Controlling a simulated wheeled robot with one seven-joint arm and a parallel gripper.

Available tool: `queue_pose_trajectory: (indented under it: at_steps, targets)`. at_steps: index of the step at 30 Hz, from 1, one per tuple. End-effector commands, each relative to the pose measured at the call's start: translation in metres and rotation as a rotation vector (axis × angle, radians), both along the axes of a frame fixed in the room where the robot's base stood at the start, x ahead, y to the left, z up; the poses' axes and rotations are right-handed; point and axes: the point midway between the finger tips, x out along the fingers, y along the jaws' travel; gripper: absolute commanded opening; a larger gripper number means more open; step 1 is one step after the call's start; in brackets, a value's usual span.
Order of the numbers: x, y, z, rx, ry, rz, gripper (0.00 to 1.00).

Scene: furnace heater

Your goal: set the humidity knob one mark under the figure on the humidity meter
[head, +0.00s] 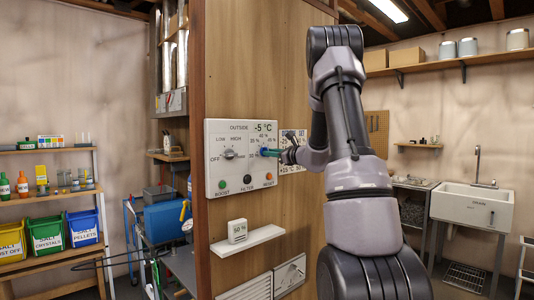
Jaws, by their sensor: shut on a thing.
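A white control panel (215,163) is mounted on the wooden wall. It shows "-5 °C" beside "OUTSIDE". Its left dial (230,154) has OFF, LOW and HIGH marks. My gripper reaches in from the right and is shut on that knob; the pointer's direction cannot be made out. The humidity meter (237,230) is a small white box on a shelf below the panel. Its figure looks like 50 %, but is small.
Green, dark and red buttons line the panel's lower edge, the red RESET button (268,177) just under my gripper. A printed card (292,165) is partly hidden behind my arm. The white shelf (262,238) juts out below the panel. A sink (472,207) stands right.

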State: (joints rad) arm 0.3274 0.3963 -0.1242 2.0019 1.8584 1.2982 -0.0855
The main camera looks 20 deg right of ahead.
Motion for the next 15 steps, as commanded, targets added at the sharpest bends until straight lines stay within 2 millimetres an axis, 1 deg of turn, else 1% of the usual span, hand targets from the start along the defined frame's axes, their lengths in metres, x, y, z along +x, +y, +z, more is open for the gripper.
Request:
queue_pose_trajectory:
  at_steps: [7,10,15]
  targets:
    - [-0.0006,-0.0008,-0.0017,0.277,0.104,-0.002,0.0]
    - [-0.0005,-0.0008,-0.0017,0.33,0.123,-0.002,0.0]
    - [-0.0005,-0.0007,-0.0018,0.337,0.126,-0.002,0.0]
